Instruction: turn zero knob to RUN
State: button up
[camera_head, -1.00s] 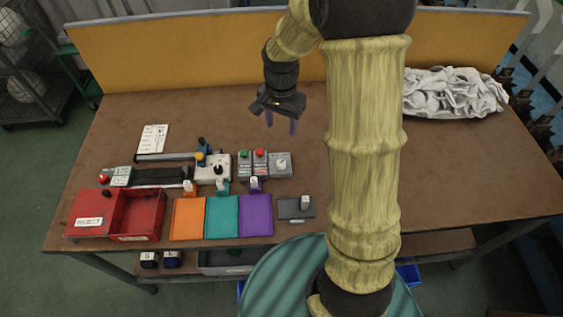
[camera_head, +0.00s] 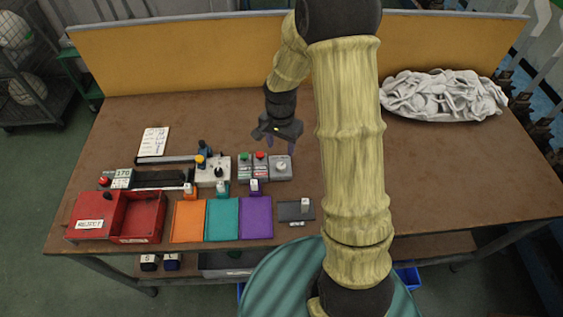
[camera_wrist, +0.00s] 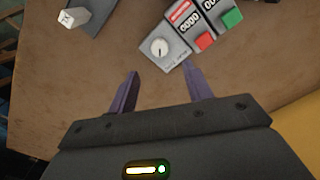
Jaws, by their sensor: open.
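The zero knob (camera_wrist: 159,47) is a round white dial with a dark pointer mark on a grey box (camera_wrist: 176,55). In the wrist view it lies ahead of my fingertips, slightly left of the middle between them. In the head view the knob (camera_head: 281,166) is at the right end of the row of small boxes. My gripper (camera_wrist: 163,82) is open and empty, its two purple fingers spread. In the head view my gripper (camera_head: 277,142) hangs above and behind the knob box, apart from it. The dial's lettering is too small to read.
Two counters with a red button (camera_wrist: 204,40) and a green button (camera_wrist: 232,17) adjoin the knob box. A dark plate with a white post (camera_wrist: 75,16) lies nearby. Table right of the boxes is clear.

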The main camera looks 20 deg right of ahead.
aim_at(281, 165)
notch_tip(281, 165, down, 10)
jog(key=shift+r+p, duration=0.25)
jog(key=shift+p, duration=0.05)
jog(key=c, duration=1)
